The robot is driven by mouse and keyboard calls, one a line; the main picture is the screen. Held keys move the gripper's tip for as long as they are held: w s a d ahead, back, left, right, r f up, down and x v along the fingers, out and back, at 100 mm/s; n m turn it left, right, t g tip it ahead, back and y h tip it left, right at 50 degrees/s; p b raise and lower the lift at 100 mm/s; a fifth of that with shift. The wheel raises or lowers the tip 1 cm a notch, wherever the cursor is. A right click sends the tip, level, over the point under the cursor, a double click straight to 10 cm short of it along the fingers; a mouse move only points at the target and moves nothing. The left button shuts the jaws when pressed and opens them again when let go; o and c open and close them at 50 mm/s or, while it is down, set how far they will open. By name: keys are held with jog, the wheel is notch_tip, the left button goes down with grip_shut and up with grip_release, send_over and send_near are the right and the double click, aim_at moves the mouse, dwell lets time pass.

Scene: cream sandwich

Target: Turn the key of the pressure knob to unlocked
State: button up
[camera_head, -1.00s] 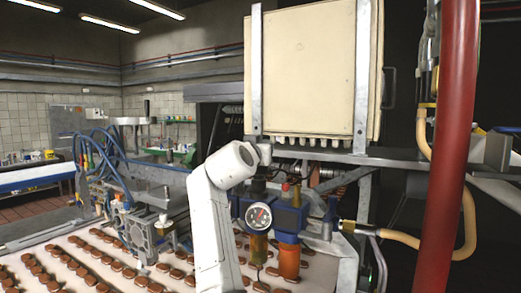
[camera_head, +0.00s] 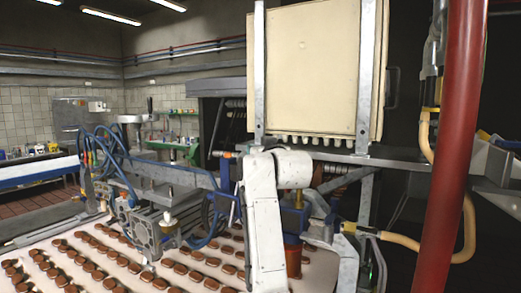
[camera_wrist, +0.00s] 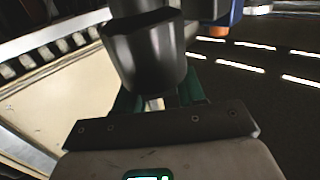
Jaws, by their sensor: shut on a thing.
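The black pressure knob (camera_wrist: 146,55) fills the upper middle of the wrist view, a smooth dark cylinder. My gripper (camera_wrist: 156,104) is just below it there, its dark green fingers on both sides of a small pale piece, apparently the key (camera_wrist: 155,103). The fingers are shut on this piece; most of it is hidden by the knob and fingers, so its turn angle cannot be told. In the head view my white arm covers the gripper, the knob and the gauge; only an orange bowl (camera_head: 293,256) and blue parts of the regulator show beside the arm.
A large cream cabinet (camera_head: 310,75) hangs right above the regulator. A red pipe (camera_head: 455,150) stands at the right, with a yellowish hose (camera_head: 400,245) behind it. A conveyor with brown sandwich biscuits (camera_head: 125,270) lies below left, beside the blue-hosed machine (camera_head: 150,215).

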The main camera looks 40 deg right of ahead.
jog(key=shift+a+n+t+y, duration=0.1)
jog(key=shift+n+t+y, duration=0.2)
jog(key=shift+n+y, duration=0.35)
jog(key=o, duration=1)
jog(key=shift+c, duration=0.2)
jog(key=b+v, duration=0.3)
jog(key=v, duration=0.7)
jog(key=shift+s+b, duration=0.35)
jog(key=shift+b, duration=0.05)
